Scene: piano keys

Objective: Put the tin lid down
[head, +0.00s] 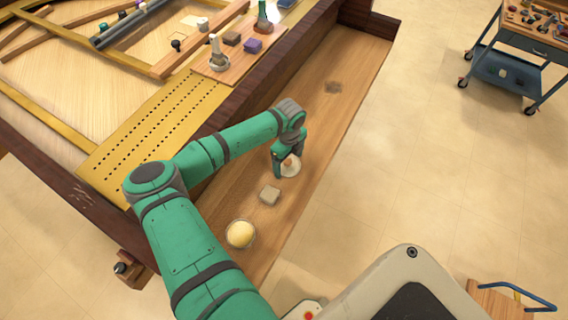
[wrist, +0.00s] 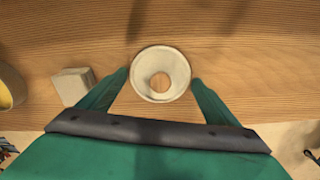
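The tin lid (wrist: 143,67) is a pale round disc with a tan round centre. In the wrist view it sits between my gripper's two fingertips (wrist: 160,78), with its edges against both of them. In the head view my gripper (head: 288,160) points down over the wooden ledge, with the lid (head: 291,169) at its fingertips. Whether the lid's underside touches the wood cannot be seen. An open round tin (head: 240,234) with yellow contents stands on the ledge nearer to me. Its edge also shows at the left of the wrist view (wrist: 9,88).
A small beige block (head: 270,194) lies on the ledge (head: 335,130) between tin and lid. A dark patch (head: 333,87) marks the far ledge; the wood around it is bare. Bottles and blocks stand on a board (head: 217,75) above. A tool cart (head: 520,50) stands far right.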

